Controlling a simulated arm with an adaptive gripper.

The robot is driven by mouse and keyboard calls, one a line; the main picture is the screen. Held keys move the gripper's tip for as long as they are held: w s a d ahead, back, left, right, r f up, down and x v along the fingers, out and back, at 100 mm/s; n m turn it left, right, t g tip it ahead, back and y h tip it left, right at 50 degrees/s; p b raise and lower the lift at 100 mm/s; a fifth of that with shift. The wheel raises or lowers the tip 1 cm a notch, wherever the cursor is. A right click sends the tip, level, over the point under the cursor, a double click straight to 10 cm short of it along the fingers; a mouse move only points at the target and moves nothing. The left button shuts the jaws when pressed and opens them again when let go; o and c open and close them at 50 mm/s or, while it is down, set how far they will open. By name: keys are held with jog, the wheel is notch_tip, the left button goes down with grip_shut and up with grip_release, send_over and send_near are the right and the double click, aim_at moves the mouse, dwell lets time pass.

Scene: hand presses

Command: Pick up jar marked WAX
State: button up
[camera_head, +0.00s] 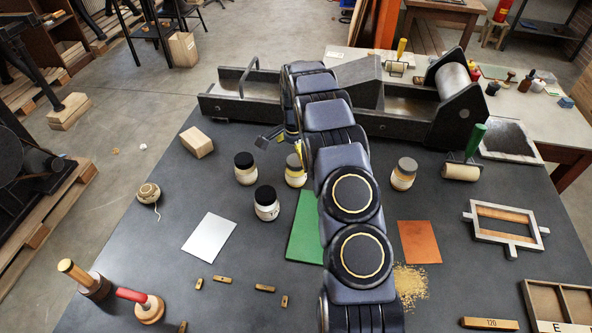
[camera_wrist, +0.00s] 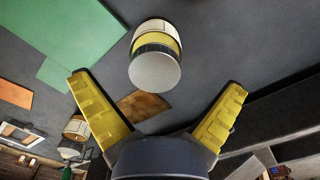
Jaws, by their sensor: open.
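Several jars with pale labels stand on the dark table; I cannot read WAX on any of them. A grey-lidded jar (camera_head: 403,180) stands right of my arm. My gripper (camera_wrist: 158,84) is open and empty, its yellow fingers spread either side of the yellow-banded jar, with gaps. It is partly hidden in the head view (camera_head: 284,142).
A heavy press bed (camera_head: 225,107) with a roller (camera_head: 453,82) spans the back, behind the jars. A wooden block (camera_head: 197,142) stands at the left. A green sheet (camera_head: 304,235) lies close to the jars; a pale sheet (camera_head: 209,237) and an orange sheet (camera_head: 419,242) lie nearer.

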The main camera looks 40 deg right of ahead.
aim_at(296, 170)
jog(key=f, duration=0.5)
jog(key=shift+s+d+f, duration=0.1)
jog(key=shift+s, duration=0.15)
jog(key=c, duration=1.2)
